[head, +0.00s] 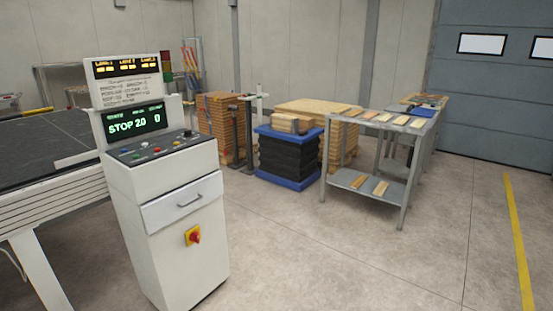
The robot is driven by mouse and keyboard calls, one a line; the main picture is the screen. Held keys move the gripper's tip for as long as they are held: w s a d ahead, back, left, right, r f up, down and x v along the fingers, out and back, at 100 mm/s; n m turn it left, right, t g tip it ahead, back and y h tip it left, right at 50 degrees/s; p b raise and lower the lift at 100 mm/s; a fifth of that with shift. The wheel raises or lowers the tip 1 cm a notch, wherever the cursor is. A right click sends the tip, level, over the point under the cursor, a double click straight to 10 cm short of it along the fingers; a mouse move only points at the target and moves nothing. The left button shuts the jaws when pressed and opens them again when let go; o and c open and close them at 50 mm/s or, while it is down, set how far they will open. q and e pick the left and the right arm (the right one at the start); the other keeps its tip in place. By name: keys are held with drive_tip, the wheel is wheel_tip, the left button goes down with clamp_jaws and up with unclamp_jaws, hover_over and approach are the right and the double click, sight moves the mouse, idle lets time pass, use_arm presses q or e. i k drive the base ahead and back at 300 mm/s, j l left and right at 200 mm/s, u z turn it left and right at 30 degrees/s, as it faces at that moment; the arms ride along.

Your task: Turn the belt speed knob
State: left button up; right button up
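A white control cabinet (165,216) stands at the left front. Its sloped dark panel (160,148) carries several small coloured buttons and knobs. A dark knob (188,134) sits near the panel's right end; which control is the belt speed knob is too small to tell. The green-lit display (134,122) above the panel reads "STOP 2.0 0". A red rotary switch (195,237) on a yellow plate is on the cabinet front, below a drawer with a handle (190,200). Neither of my grippers is in view.
A dark conveyor table (40,145) adjoins the cabinet on the left. Behind are a blue lift table with black bellows (287,160), stacked wood (218,125) and a grey rack (347,180) with wooden pieces. The floor in front and to the right (390,265) is clear.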

sight(188, 132)
drive_tip(key=i, duration=1.4)
drive_tip(key=i+u, duration=0.15)
drive_tip(key=i, duration=0.3)
drive_tip(key=i+l+u, duration=0.15)
drive_tip(key=i, duration=0.35)
